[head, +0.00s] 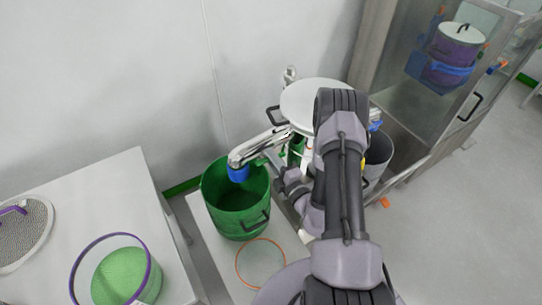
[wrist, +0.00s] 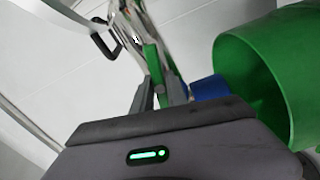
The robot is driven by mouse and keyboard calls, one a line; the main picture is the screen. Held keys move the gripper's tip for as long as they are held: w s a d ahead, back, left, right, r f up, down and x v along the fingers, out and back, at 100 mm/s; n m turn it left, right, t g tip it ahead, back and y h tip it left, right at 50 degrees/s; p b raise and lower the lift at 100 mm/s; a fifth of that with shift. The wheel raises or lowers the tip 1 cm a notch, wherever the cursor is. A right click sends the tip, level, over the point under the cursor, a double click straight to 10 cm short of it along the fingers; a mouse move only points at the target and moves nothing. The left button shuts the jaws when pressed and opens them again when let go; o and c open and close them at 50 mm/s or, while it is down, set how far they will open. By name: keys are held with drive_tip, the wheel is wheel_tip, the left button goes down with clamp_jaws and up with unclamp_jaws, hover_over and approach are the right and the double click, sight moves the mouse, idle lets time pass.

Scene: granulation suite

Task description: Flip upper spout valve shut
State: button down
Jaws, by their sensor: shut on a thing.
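A shiny metal spout (head: 262,143) reaches left from a white-lidded vessel (head: 315,103) and ends in a blue outlet (head: 238,173) over a green bin (head: 236,218). In the wrist view my gripper (wrist: 160,88) has its two fingers on either side of a green valve lever (wrist: 154,63) beside the chromed spout (wrist: 128,28). It is shut on the lever. The blue outlet (wrist: 209,88) shows just right of the fingers, next to the green bin (wrist: 262,75). In the head view my arm hides much of the vessel, and the lever is hard to make out there.
A white table (head: 110,190) at left holds a purple-rimmed sieve (head: 82,262) and a mesh screen (head: 28,232). An orange ring (head: 261,240) lies in front of the bin. A glass-fronted cabinet (head: 420,100) stands at right. Open floor (head: 480,220) lies at the right.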

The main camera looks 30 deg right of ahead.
drive_tip(key=m+p, duration=0.2)
drive_tip(key=m, duration=0.1)
drive_tip(key=shift+r+m, duration=0.15)
drive_tip(key=shift+m, duration=0.15)
drive_tip(key=m+p, duration=0.1)
drive_tip(key=m, duration=0.3)
drive_tip(key=shift+m+p, duration=0.3)
drive_tip(key=shift+p, duration=0.05)
drive_tip(key=m, duration=0.3)
drive_tip(key=shift+p, duration=0.35)
drive_tip(key=shift+m, duration=2.2)
drive_tip(key=c, duration=1.3)
unclamp_jaws()
